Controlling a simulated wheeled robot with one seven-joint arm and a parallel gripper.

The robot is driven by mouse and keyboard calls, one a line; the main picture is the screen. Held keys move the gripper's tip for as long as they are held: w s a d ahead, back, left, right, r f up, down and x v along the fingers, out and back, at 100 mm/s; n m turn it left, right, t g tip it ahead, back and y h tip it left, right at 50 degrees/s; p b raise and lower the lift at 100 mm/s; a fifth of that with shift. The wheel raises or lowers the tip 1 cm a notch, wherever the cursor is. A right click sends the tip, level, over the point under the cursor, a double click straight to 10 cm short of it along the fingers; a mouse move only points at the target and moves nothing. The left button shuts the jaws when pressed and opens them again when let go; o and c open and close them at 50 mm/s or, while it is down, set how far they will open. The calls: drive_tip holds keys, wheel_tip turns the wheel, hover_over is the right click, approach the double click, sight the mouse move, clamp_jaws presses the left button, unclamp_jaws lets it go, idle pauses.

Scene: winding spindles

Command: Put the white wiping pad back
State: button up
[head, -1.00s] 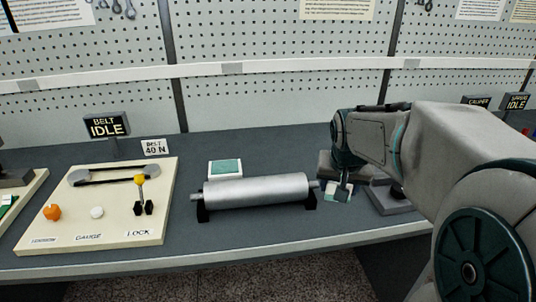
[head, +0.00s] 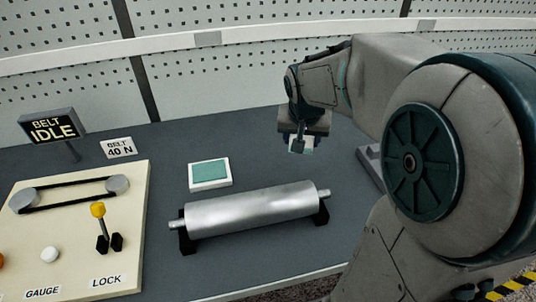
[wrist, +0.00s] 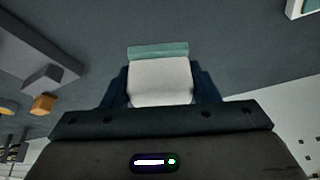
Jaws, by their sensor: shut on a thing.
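The white wiping pad (wrist: 160,82), a white block with a teal edge, is held between the dark fingers of my gripper (wrist: 160,90) in the wrist view. In the head view my gripper (head: 299,143) is shut on the pad (head: 298,147), behind and above the right end of the silver roller (head: 250,208). A shallow white holder with a teal inside (head: 210,174) lies on the bench behind the roller's left part, left of my gripper. Its corner also shows in the wrist view (wrist: 298,10). The pad is apart from it.
The roller rests on black stands (head: 188,238). At left is a cream board with a belt, a yellow-topped lever (head: 98,210) and a white knob (head: 49,255). A "BELT IDLE" sign (head: 51,129) stands behind it. The grey bench (head: 255,155) is clear between holder and gripper.

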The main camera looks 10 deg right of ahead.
hover_over(270, 164)
drive_tip(key=s, duration=0.2)
drive_tip(key=f, duration=0.4)
drive_tip(key=shift+w+a+f, duration=0.15)
drive_tip(key=shift+w+f, duration=0.05)
drive_tip(key=shift+f, duration=0.1)
drive_tip(key=shift+a+f, duration=0.1)
drive_tip(key=shift+f, duration=1.95)
drive_tip(key=shift+f+b, duration=0.2)
drive_tip(key=shift+b, duration=0.2)
drive_tip(key=o, duration=1)
drive_tip(key=shift+o, duration=0.2)
drive_tip(key=shift+r, duration=0.1)
drive_tip(key=p+v, duration=0.1)
drive_tip(key=v, duration=1.1)
drive_tip(key=shift+r, duration=0.1)
